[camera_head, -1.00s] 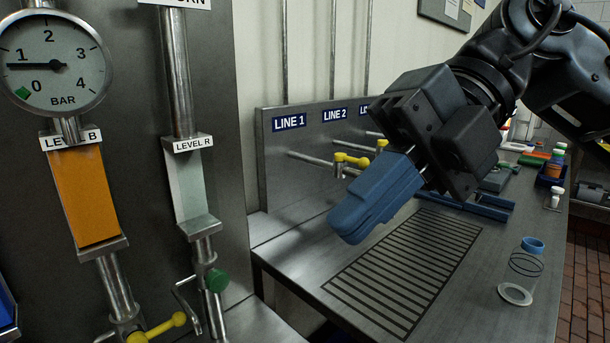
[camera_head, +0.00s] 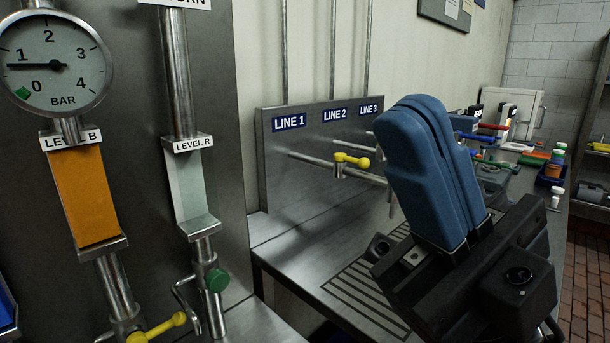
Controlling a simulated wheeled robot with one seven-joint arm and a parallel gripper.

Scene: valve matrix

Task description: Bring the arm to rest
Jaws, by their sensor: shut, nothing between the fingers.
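My gripper (camera_head: 408,115) is in the right half of the head view, above the steel bench (camera_head: 285,255). Its blue fingers lie flat against each other, with nothing between them, and point up and slightly left. The black gripper body below them covers most of the bench's dark-striped grate (camera_head: 360,300). No contact between my gripper and anything around it is visible.
The line panel with its LINE 1 sign (camera_head: 289,122) and a yellow valve handle (camera_head: 352,160) stands behind and left of my gripper. A pressure gauge (camera_head: 50,65) and level tubes are at left. Coloured items (camera_head: 535,158) line the bench's far end.

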